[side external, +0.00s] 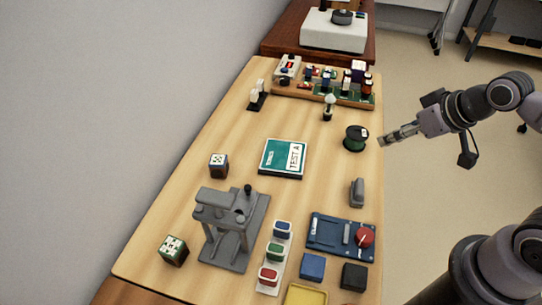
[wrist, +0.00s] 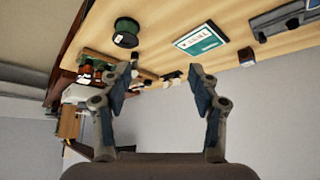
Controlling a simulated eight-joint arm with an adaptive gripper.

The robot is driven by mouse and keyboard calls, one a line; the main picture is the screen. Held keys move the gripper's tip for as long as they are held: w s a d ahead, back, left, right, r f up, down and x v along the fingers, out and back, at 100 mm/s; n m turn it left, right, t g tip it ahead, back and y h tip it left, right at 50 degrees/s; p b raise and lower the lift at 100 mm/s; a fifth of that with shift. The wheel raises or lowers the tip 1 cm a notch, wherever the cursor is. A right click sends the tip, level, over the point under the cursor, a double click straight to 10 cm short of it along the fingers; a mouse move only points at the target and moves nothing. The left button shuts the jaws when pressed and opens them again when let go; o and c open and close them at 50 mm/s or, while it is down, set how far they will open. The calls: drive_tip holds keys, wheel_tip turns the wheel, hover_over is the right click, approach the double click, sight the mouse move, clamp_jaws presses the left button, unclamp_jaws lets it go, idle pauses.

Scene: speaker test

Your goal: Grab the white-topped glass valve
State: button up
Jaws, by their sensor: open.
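The white-topped glass valve (side external: 329,106) stands upright on the table, with a pale rounded top and a dark base. It is between the green-and-black spool and the board of parts at the back. In the wrist view a small pale shape (wrist: 135,57) by the left finger may be this valve, partly hidden. My gripper (side external: 384,140) is at the table's right edge, to the right of the spool and apart from the valve. In the wrist view my gripper (wrist: 163,72) has its fingers spread with nothing between them.
The spool (side external: 355,139) stands closest to my gripper. A parts board (side external: 311,93) lies behind the valve. A teal TEST A box (side external: 283,158) lies mid-table. A grey press (side external: 231,225), blue tray (side external: 325,245) and coloured blocks fill the front. Bare wood surrounds the valve's left side.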

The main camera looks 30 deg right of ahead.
drive_tip(key=w+d+r+m+g, duration=0.2)
drive_tip(key=w+r+m, duration=0.25)
drive_tip(key=w, duration=0.35)
drive_tip(key=m+g, duration=0.5)
drive_tip(key=m, duration=0.5)
hover_over(333, 95)
wheel_tip(333, 95, down, 10)
drive_tip(key=shift+s+f, duration=0.1)
drive_tip(key=shift+f, duration=0.65)
wheel_tip(333, 95, down, 5)
drive_tip(key=shift+r, duration=0.1)
drive_tip(key=shift+w+a+f, duration=0.1)
drive_tip(key=shift+w+f, duration=0.1)
drive_tip(key=shift+f, duration=1.15)
drive_tip(key=shift+w+f, duration=0.2)
drive_tip(key=shift+f, duration=1.15)
